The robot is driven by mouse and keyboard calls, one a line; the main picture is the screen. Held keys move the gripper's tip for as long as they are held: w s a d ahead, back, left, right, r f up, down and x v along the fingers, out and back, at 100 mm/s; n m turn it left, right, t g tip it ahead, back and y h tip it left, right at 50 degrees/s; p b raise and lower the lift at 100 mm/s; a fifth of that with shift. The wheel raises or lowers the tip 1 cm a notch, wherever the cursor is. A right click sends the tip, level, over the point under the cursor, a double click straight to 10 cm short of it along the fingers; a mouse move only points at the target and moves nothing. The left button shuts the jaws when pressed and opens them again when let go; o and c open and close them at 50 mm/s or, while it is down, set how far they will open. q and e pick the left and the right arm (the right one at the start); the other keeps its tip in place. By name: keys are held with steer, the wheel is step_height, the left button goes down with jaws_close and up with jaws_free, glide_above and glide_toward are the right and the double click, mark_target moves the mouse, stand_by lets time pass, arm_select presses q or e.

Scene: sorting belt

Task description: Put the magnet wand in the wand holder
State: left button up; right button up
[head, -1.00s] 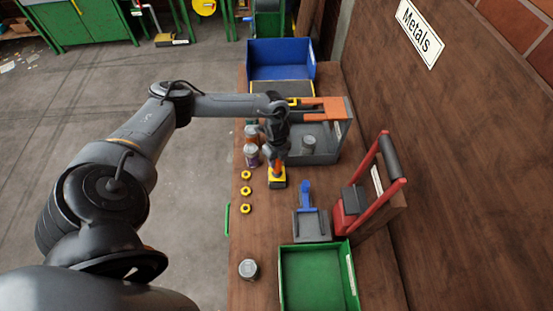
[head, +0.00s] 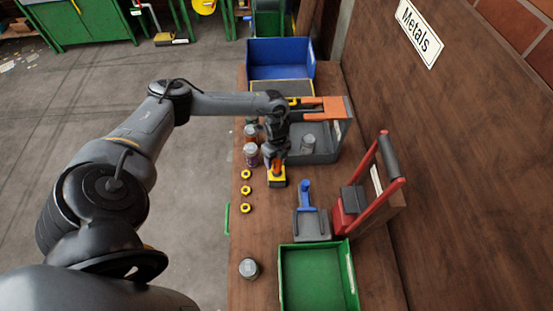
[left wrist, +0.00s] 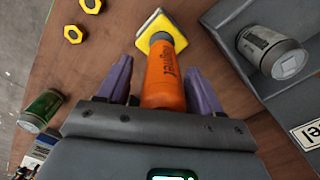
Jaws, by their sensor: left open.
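The magnet wand (head: 277,183) is on the bench, with a yellow-edged, grey-bottomed head and an orange handle. In the left wrist view its orange handle (left wrist: 164,80) lies between my two purple fingers, with a gap on each side. My left gripper (left wrist: 158,82) is open around the handle; in the head view the gripper (head: 277,164) is over the wand and partly hides it. A grey base with a blue upright piece (head: 307,193) stands nearer the front; it looks like the wand holder, but I cannot be sure. My right gripper is not in view.
A grey bin (head: 325,152) with a can (head: 308,143) is right of the wand. Cans (head: 251,155) and yellow nuts (head: 246,191) are at left.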

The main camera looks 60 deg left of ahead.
arm_select(q)
step_height(320, 180, up, 10)
steer(key=shift+w+r, duration=0.15)
steer(key=shift+r, duration=0.7)
